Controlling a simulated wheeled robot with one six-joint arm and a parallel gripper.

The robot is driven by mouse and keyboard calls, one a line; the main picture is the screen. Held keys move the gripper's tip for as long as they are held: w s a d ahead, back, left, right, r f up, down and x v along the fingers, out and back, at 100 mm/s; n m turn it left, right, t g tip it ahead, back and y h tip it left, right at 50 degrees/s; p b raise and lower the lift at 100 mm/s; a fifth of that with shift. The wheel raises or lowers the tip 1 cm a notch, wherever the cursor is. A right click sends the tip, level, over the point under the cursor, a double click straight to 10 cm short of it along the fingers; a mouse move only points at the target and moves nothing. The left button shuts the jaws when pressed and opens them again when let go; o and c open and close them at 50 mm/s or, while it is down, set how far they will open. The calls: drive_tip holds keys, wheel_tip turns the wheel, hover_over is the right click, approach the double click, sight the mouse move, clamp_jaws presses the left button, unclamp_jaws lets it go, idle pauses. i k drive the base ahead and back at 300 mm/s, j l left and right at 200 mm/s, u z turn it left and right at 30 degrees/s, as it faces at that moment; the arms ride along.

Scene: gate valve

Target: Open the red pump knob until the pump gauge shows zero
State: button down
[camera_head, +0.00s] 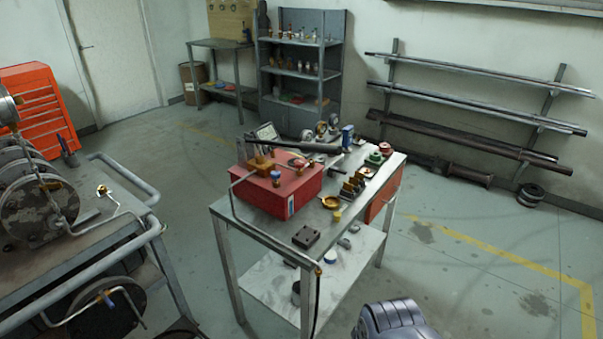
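The red pump (272,196) is a red box on the metal workbench (262,232) in the middle of the head view. A long black lever (290,147) lies across its top, with brass fittings around it. A small blue-topped fitting (276,176) sits on the pump's near face edge. The pump's red knob is too small to pick out surely. My gripper is not in view; only a rounded grey part, probably of my arm, shows at the bottom right.
Brass and dark fittings (352,186) and a red-topped green part (384,149) crowd the bench's right side. A pipe runs along its front edge. A cart with flanged discs (40,208) stands left. Open floor (455,240) lies to the right.

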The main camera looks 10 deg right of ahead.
sight(299, 164)
drive_tip(key=i+j+z, duration=0.15)
drive_tip(key=z, duration=0.15)
drive_tip(key=i+j+z, duration=0.1)
drive_tip(key=j+z, duration=0.2)
drive_tip(key=i+j+z, duration=0.1)
drive_tip(key=j+z, duration=0.15)
drive_tip(key=j, duration=0.1)
